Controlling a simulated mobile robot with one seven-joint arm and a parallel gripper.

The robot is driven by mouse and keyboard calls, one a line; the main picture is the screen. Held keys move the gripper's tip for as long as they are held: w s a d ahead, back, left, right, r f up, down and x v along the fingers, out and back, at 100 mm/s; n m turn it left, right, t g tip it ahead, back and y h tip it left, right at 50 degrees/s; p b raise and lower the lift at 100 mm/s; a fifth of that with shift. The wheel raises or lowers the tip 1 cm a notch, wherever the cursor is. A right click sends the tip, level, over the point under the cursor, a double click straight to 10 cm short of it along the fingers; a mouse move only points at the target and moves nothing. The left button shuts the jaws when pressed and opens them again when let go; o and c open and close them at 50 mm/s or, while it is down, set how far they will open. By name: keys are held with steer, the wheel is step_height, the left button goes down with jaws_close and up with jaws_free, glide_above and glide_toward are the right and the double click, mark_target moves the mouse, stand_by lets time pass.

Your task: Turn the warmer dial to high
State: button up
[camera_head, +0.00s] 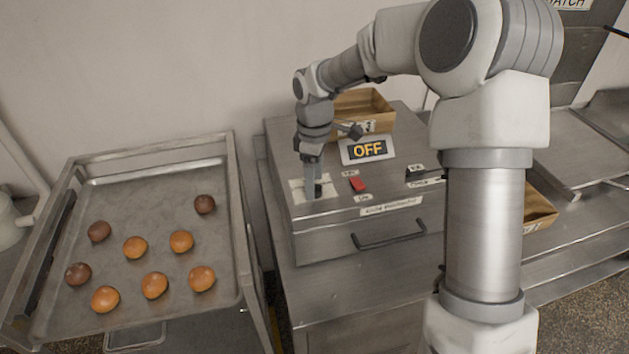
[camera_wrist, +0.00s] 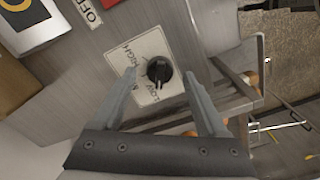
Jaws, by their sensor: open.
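The warmer dial (camera_wrist: 159,71) is a black round knob on a pale plate (camera_wrist: 148,68) marked LOW and HIGH. In the wrist view it sits between my gripper's (camera_wrist: 160,88) two open fingers, near their tips; I cannot tell whether either finger touches it. In the head view my gripper (camera_head: 313,190) points down over the dial's plate (camera_head: 298,193) on the warmer (camera_head: 340,240), and it partly hides the dial. The display (camera_head: 367,149) on the warmer reads OFF. A red switch (camera_head: 357,184) sits right of the dial plate.
A metal tray (camera_head: 150,170) with several brown and orange buns stands left of the warmer. A wooden box (camera_head: 362,105) stands behind the display. A drawer-like handle (camera_head: 388,238) juts from the warmer's front. A small black lever (camera_head: 428,174) is to the right on top.

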steer(key=shift+f, duration=0.55)
jaws_close()
